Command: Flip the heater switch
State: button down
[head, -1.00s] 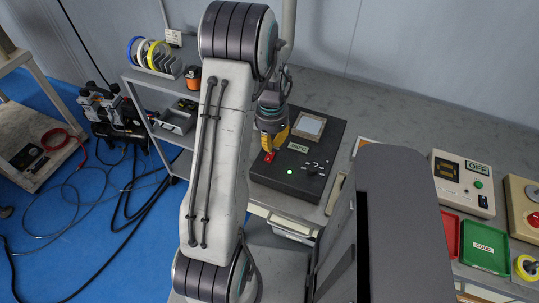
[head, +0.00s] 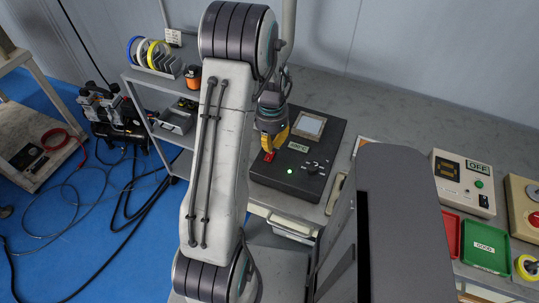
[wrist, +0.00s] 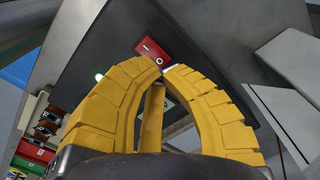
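The heater (head: 270,178) is a dark box on the bench with a pale square plate on top. Its small display (head: 299,147) appears to read OFF. A red rocker switch (wrist: 152,50) with white marks sits on the dark top in the wrist view; it also shows in the head view (head: 268,156). In the head view my gripper (head: 272,143) points down over the switch.
To the right stand a beige box with an OFF display (head: 462,182), a red tray (head: 452,236) and a green tray (head: 486,249). A spool rack (head: 156,60) stands at the left.

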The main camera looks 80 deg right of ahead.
aim_at(271, 153)
jog(key=shift+f+b, duration=1.45)
jog(key=shift+f, duration=0.25)
dwell(0.8)
jog(key=shift+r, duration=0.1)
jog(key=shift+r+p, duration=2.5)
jog(key=shift+r, duration=1)
